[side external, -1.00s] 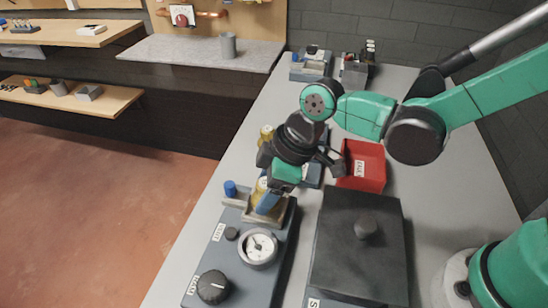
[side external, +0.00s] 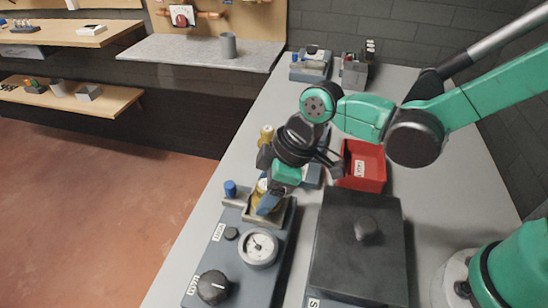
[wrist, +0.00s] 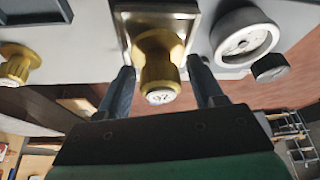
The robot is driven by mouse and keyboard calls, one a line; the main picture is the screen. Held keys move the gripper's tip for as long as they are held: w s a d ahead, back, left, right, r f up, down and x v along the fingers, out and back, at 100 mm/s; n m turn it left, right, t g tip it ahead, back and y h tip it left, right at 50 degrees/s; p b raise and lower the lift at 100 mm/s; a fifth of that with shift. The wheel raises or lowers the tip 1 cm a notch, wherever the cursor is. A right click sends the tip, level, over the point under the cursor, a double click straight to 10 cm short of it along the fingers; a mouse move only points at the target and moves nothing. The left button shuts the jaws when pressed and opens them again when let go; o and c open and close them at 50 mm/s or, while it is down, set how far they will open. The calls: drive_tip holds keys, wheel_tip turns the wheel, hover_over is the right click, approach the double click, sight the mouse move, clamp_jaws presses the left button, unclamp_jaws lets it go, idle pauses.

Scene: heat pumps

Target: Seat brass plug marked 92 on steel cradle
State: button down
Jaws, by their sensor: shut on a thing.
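The brass plug marked 92 (wrist: 158,68) is between the two fingers of my gripper (wrist: 160,88) in the wrist view, with its white marked end facing the camera. My gripper (side external: 268,204) is shut on it. The plug (side external: 257,196) shows partly behind a finger in the side view. The square, pale metal-rimmed cradle (wrist: 191,14) is directly behind the plug; its rim also shows in the side view (side external: 287,214). The plug's base is within the cradle's outline. I cannot tell whether it rests fully down.
A dial gauge (side external: 258,248) and a black knob (side external: 213,287) are on the same grey unit, with a blue-topped peg (side external: 230,189) beside the cradle. Another brass plug (side external: 266,136) stands farther back. A red bin (side external: 362,166) and a dark lidded box (side external: 357,250) are to the right.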

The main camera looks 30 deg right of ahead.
drive_tip(key=shift+f, duration=0.6)
drive_tip(key=shift+c, duration=0.2)
unclamp_jaws()
drive_tip(key=shift+s, duration=0.1)
idle(0.4)
drive_tip(key=shift+v, duration=2.8)
drive_tip(key=s+d+r+m+t+h, duration=0.1)
drive_tip(key=d+r+m+t+h, duration=0.1)
drive_tip(key=d+m, duration=0.4)
drive_tip(key=s+d+r+m+t+h, duration=0.1)
drive_tip(key=d+m, duration=0.4)
drive_tip(key=d, duration=0.5)
drive_tip(key=shift+d+r+m+t+h, duration=0.25)
drive_tip(key=shift+r+m+t+h, duration=0.25)
drive_tip(key=shift+t, duration=0.4)
